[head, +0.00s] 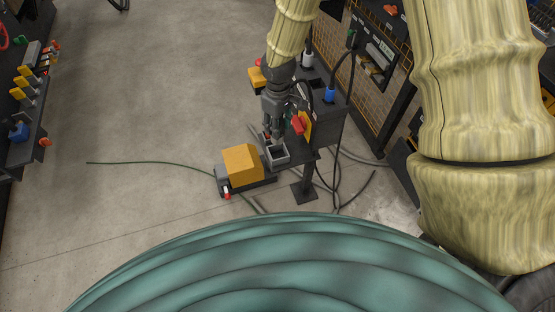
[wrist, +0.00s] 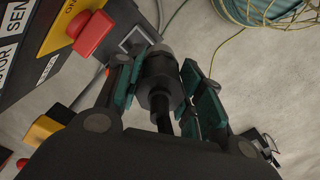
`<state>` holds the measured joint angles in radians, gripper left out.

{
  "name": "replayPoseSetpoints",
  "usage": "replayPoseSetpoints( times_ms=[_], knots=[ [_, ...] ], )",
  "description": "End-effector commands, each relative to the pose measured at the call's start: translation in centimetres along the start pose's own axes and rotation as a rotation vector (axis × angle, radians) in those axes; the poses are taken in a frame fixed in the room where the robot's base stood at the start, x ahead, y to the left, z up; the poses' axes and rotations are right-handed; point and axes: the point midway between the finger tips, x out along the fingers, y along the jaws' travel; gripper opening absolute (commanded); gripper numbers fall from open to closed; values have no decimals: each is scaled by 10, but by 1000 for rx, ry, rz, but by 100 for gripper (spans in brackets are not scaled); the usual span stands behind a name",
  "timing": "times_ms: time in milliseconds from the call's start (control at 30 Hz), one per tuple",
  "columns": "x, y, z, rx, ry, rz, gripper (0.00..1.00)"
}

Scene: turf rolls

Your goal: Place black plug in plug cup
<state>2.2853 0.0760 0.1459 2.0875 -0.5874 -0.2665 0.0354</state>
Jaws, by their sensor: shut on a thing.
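My gripper (head: 275,134) is shut on the black plug (wrist: 160,85). In the wrist view, the plug sits between the two teal-padded fingers of my gripper (wrist: 162,80), with a black cable running from it. In the head view the fingers hide most of the plug. A small grey open-topped box, which looks like the plug cup (head: 278,158), is just below my fingertips. A grey rim, likely the same cup (wrist: 137,36), shows beside the plug in the wrist view, partly hidden by a finger. I cannot tell whether the plug is inside the cup or above it.
A red stop button on a yellow panel (head: 303,127) is close right of my gripper; the red button (wrist: 86,32) is large in the wrist view. A yellow box (head: 242,164) stands left of the cup. Cables hang behind the stand at right. Open floor lies left.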

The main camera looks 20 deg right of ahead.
Motion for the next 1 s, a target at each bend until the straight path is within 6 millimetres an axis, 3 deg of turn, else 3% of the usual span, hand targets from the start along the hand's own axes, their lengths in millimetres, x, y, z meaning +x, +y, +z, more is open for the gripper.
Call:
replayPoseSetpoints(
  times_ms=[200,1000],
  knots=[
    [12,5,-8,-351,1,-7,11],
    [25,28,-30,-1654,4,-2,11]
  ],
)
